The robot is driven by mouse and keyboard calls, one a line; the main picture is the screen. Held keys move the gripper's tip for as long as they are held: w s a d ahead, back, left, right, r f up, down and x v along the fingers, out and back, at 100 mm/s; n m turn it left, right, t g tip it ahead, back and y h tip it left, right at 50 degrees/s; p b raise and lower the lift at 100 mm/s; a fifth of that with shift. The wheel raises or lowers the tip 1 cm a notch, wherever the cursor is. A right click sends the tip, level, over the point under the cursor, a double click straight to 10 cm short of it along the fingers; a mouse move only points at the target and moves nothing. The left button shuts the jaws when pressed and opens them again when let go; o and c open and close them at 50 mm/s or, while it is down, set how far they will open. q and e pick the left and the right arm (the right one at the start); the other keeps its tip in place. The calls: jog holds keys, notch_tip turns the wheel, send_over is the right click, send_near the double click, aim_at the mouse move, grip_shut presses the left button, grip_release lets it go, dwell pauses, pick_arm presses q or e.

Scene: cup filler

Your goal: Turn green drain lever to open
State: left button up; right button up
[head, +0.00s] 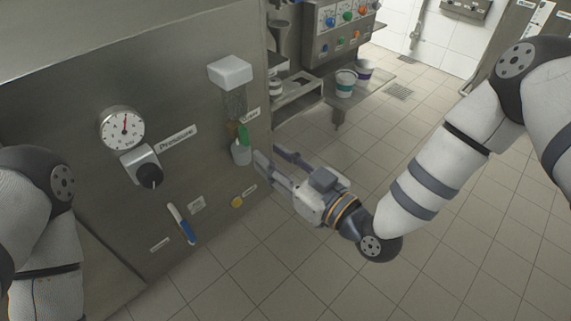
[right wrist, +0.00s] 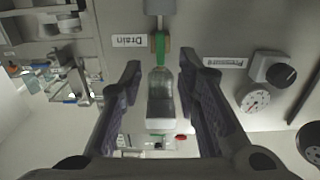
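The green drain lever (head: 243,136) sits on the steel panel, below a clear sight glass (head: 234,103) with a white cap (head: 230,71). A grey cup-like outlet (head: 241,154) is just under it. In the right wrist view, which is upside down, the green lever (right wrist: 161,48) lies in line with the glass, near the Drain label (right wrist: 130,41). My right gripper (head: 269,158) is open and empty, just right of and below the lever in the head view. Its fingers (right wrist: 160,75) flank the lever's line, apart from it. My left gripper is out of view.
A pressure gauge (head: 122,129), a black knob (head: 149,175), a blue-handled lever (head: 181,224) and a yellow button (head: 237,202) are on the same panel. Cups (head: 345,83) stand on a shelf at the back. Tiled floor (head: 300,265) lies open in front.

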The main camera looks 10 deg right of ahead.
jog(key=v, duration=0.4)
jog(key=shift+s+d, duration=0.15)
jog(key=shift+s, duration=0.05)
jog(key=s+d+f+m+g+h+p, duration=0.1)
jog(key=s+d+f+m+g+h, duration=0.25)
jog(key=s+f+g, duration=0.75)
pick_arm(q)
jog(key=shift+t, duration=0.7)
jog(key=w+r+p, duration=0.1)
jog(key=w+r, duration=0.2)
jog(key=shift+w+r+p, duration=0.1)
jog(key=shift+p, duration=0.2)
pick_arm(e)
jog(key=s+d+f+m+g+h, duration=0.1)
jog(key=s+d, duration=0.3)
jog(key=s, duration=0.4)
jog(key=s+d+f+m+g+h, duration=0.1)
jog(key=s+d+f+g+h, duration=0.2)
jog(key=s, duration=0.6)
jog(key=s+d+f+m+g+h, duration=0.2)
jog(key=s+d+f+h, duration=0.1)
jog(key=s, duration=0.5)
jog(key=shift+s+d, duration=0.4)
jog(key=shift+d, duration=0.5)
